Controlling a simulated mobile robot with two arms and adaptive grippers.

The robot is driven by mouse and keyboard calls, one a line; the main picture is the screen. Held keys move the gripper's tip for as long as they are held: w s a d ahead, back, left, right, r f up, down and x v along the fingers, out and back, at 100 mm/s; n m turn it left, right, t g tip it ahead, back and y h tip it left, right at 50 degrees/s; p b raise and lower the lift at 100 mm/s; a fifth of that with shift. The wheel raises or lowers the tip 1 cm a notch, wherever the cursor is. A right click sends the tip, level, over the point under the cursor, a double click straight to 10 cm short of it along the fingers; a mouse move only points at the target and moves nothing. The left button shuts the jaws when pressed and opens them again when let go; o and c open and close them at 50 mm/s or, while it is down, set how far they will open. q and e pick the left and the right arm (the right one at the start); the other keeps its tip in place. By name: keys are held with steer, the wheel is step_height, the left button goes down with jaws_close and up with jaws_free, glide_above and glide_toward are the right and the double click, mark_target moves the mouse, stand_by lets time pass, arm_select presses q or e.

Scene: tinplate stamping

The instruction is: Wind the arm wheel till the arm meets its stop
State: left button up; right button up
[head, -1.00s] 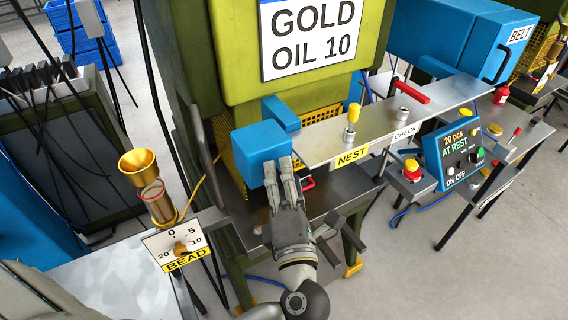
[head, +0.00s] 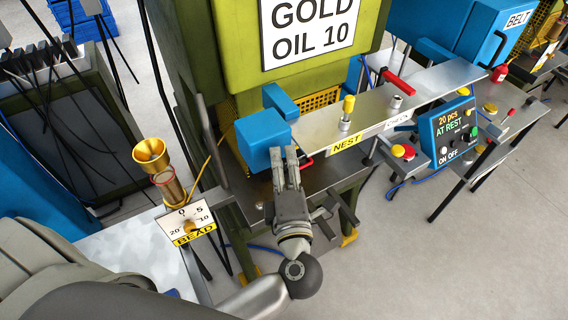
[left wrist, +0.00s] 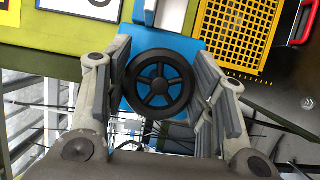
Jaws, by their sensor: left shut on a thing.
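The arm wheel (left wrist: 159,86) is a black spoked handwheel on the face of a blue housing (left wrist: 190,48) in the left wrist view. The blue housing (head: 262,143) is at the front of the green press in the head view, where the wheel is hidden. My left gripper (head: 284,155) reaches up to the housing. In the left wrist view its fingers (left wrist: 161,90) stand on either side of the wheel, shut on its rim. My right gripper is not in view. I cannot make out the stop.
A NEST plate (head: 346,143) with a yellow-topped knob (head: 348,106) runs right from the housing. A brass cup (head: 151,155) and a BEAD dial (head: 188,225) stand left. A control box (head: 455,132) reads AT REST. Open floor (head: 440,250) lies at the lower right.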

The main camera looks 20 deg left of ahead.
arm_select(q)
steer(key=o, duration=1.1)
steer(key=shift+c, duration=0.2)
steer(key=v, duration=1.2)
steer(key=shift+c, duration=0.5)
